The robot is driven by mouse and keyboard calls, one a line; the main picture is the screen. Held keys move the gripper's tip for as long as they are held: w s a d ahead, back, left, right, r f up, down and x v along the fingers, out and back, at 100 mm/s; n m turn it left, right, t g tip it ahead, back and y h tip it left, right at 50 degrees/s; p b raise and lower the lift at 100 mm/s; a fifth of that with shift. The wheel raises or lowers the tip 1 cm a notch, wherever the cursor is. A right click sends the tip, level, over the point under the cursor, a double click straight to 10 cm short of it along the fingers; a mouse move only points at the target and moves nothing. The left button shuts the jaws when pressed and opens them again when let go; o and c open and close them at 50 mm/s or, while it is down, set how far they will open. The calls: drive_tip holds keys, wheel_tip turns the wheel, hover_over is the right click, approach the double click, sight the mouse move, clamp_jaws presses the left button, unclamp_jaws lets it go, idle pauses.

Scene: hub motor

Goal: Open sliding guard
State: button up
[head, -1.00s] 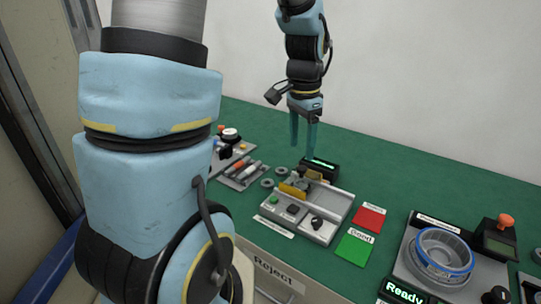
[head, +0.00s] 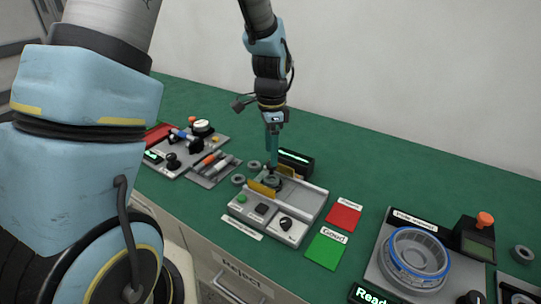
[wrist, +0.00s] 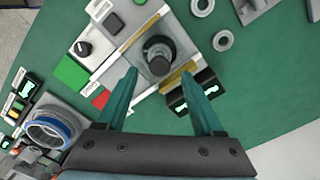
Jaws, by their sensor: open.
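The grey station (head: 300,222) in the middle of the bench carries two yellow plates, one at the front (head: 262,188) and one at the back, partly hidden behind my gripper. These look like parts of the sliding guard. A dark round part (wrist: 158,55) sits between the plates. In the wrist view, the plates show as a yellow strip on the far side (wrist: 138,36) and one on the near side (wrist: 178,76). My gripper (wrist: 159,78) is open, pointing down above the station, its teal fingers spread either side of the near strip. Whether they touch anything, I cannot tell.
A black display (head: 295,161) stands behind the station. Grey rings (head: 238,180) lie to its left. Red (head: 344,216) and green (head: 325,249) pads lie to its right, then a blue-rimmed round fixture (head: 417,255). A parts tray (head: 214,168) sits farther left.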

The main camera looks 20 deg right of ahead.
sight(272, 173)
drive_tip(key=shift+f, duration=1.7)
clamp_jaws()
